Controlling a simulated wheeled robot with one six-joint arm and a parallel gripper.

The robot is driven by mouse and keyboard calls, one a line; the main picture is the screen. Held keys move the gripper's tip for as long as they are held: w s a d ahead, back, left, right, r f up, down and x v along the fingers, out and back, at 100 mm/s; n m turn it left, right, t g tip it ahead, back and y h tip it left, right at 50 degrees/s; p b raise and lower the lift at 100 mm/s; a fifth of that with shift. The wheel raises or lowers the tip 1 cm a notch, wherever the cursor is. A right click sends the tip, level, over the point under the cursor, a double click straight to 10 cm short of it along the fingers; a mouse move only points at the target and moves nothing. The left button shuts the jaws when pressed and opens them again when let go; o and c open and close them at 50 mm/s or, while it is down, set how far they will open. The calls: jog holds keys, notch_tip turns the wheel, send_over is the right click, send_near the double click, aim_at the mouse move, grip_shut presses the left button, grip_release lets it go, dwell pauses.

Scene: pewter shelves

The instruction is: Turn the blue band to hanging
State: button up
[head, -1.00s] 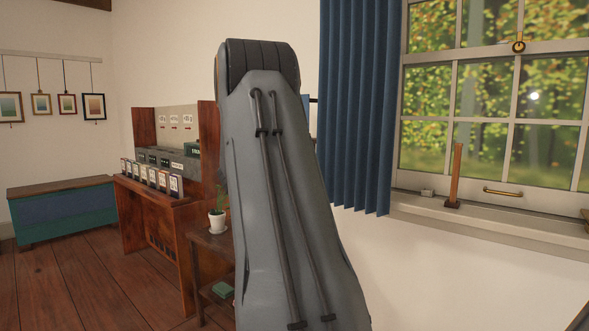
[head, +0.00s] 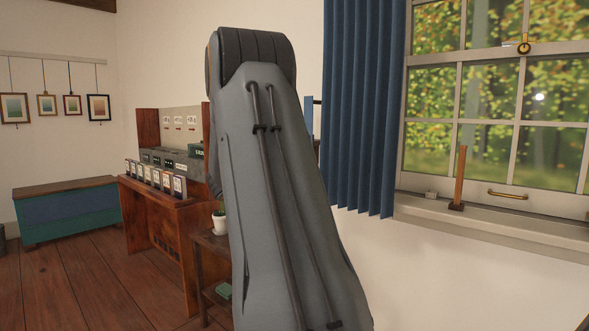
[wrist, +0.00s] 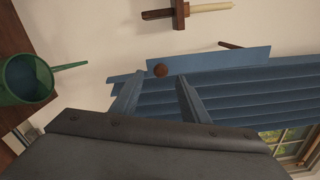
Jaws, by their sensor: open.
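The blue band (wrist: 225,62) is a flat blue strip lying beside the pleated blue curtain (wrist: 235,95) in the wrist view, which is turned on its side. A round brown knob (wrist: 160,71) sits at the band's left end in the picture; the strip runs rightward from it, which is upward in the room. My gripper (wrist: 160,76) is open, with one finger on each side of the knob in the picture. I cannot tell whether it touches anything. In the head view a sliver of blue (head: 309,117), probably the band, shows left of the curtain (head: 355,110); my arm hides the gripper.
A candle holder (wrist: 180,14) is on the wall in the wrist view. A green watering can (wrist: 28,78) stands at its left. A window (head: 500,110) with a sill is right of the curtain. A potted plant (head: 219,222) stands on a small table left of my arm.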

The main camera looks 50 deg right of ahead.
jog(key=shift+w+a, duration=0.1)
jog(key=shift+a, duration=1.55)
